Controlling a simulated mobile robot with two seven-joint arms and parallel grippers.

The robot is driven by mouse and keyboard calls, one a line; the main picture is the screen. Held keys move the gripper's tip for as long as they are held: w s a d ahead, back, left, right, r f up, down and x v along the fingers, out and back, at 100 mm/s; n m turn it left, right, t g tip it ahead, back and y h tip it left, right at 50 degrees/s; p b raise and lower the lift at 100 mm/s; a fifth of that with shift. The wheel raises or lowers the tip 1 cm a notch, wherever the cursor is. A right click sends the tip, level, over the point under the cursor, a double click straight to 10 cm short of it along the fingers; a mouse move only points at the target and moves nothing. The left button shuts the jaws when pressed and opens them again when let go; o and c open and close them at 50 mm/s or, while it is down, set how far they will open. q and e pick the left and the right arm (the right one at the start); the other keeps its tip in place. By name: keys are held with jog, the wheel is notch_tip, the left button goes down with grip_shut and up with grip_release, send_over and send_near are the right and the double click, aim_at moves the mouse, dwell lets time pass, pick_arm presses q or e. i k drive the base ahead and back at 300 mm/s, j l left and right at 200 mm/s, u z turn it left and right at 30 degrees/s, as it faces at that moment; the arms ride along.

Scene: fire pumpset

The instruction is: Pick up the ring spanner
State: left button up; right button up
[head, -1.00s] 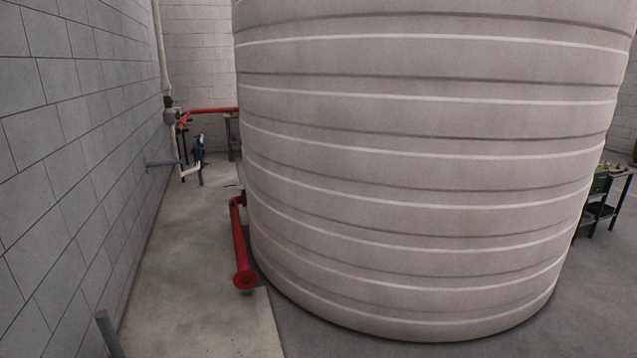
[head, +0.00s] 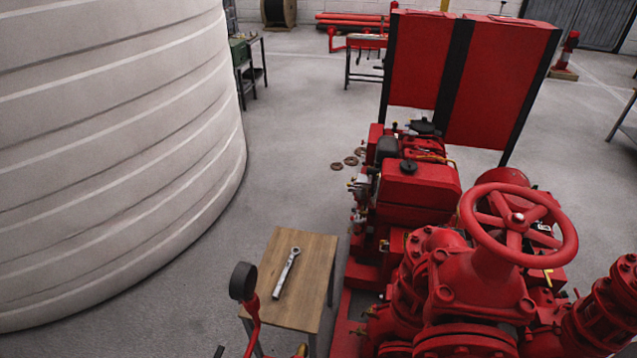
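The ring spanner (head: 286,272) is a silver-grey tool lying flat on a small wooden-topped table (head: 311,283) in the lower middle of the head view. Its ring end points away from me and its handle runs toward the near left. Nothing covers it. Neither of my grippers shows in the head view.
A red pumpset with a large handwheel (head: 518,226) stands close to the table's right. A dark round gauge (head: 243,281) on a red pipe rises at the table's near left. A ribbed tank (head: 110,150) fills the left. Open floor (head: 290,150) lies beyond the table.

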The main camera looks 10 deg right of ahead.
aim_at(275, 296)
jog(key=k+u, duration=0.2)
jog(key=k, duration=0.95)
jog(key=i+l+z, duration=0.1)
jog(key=i+z, duration=0.25)
jog(key=i, duration=3)
jog(key=i+u, duration=0.1)
jog(key=i, duration=0.4)
jog(key=i+l+u, duration=0.15)
jog(key=i, duration=0.35)
jog(key=i+l+u, duration=0.1)
jog(key=i, duration=0.4)
jog(key=i+l+u, duration=0.1)
jog(key=i+l, duration=0.2)
jog(key=i, duration=0.2)
